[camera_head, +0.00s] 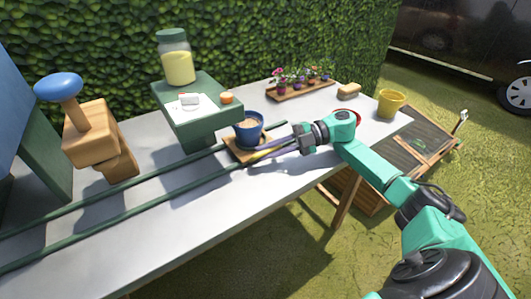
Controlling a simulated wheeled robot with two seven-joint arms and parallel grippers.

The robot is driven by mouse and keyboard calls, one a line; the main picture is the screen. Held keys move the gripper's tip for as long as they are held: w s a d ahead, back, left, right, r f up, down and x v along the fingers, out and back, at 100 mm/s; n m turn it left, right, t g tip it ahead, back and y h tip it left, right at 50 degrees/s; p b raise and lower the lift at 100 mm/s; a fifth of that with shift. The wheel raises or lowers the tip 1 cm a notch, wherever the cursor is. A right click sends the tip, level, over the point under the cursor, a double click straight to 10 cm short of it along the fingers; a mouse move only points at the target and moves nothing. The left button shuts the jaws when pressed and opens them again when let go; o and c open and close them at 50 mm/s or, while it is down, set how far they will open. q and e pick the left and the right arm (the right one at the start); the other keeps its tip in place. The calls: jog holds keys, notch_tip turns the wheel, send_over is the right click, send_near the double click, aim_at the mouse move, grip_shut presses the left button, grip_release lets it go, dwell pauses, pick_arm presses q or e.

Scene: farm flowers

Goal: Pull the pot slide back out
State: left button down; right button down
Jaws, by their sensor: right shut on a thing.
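The pot slide (235,149) is a small wooden board between two green rails (150,196) on the table. A blue pot (248,131) with brownish filling stands upright on it. My right gripper (297,142) is at the right of the pot. It is shut on a thin dark handle (268,151) that runs from the slide to the jaws; the fingertips are small in this view. My left gripper does not show.
A green stand (205,122) with a jar (176,62) is behind the rails. A wooden block with a blue knob (59,87) is at left. A flower tray (300,91), a sponge-like block (349,91) and a yellow pot (391,102) are at the back right. The table front is clear.

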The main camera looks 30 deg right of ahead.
jog(key=shift+f, duration=0.1)
jog(key=c, duration=0.8)
grip_release()
jog(key=shift+c, duration=0.2)
notch_tip(320, 180, up, 20)
jog(key=p, duration=0.2)
